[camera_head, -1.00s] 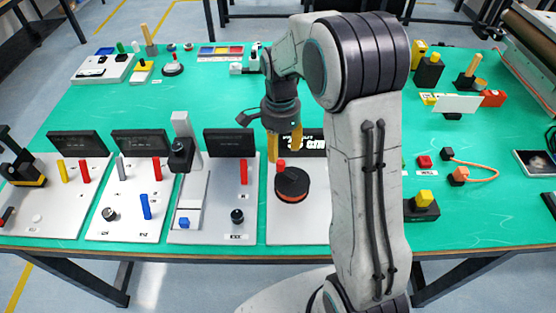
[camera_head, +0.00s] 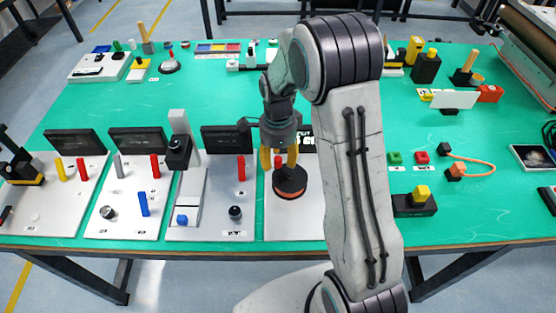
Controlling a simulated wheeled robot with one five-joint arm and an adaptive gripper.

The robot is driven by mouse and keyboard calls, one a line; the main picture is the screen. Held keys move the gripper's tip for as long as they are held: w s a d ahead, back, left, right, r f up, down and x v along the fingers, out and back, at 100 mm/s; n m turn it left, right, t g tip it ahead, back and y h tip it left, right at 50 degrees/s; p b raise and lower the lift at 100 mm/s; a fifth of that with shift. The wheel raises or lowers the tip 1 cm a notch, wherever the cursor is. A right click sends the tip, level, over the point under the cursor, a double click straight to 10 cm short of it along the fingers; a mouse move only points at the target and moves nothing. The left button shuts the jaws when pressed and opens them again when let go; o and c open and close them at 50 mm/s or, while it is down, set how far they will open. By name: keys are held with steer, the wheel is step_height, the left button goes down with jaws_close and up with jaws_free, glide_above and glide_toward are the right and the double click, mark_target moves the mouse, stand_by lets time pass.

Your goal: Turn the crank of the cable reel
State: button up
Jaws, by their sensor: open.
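The cable reel (camera_head: 290,184) is a black disc with an orange-red edge, on a white board at the front middle of the table. Its red crank knob (camera_head: 279,162) stands up at the back of the disc. My gripper (camera_head: 279,160), with two yellow fingers, points down over the back of the reel. The fingers are open, one on each side of the red knob in the picture. I cannot tell whether they touch it. My arm hides the right part of the reel's board.
White boards with black panels, coloured levers and knobs stand to the left, one with a tall grey post (camera_head: 184,140). Right of my arm are green and red buttons (camera_head: 421,158), a yellow-topped black box (camera_head: 421,197) and an orange cable (camera_head: 478,171). Green table is clear behind the boards.

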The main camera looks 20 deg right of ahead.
steer(key=shift+f, duration=0.65)
jaws_close()
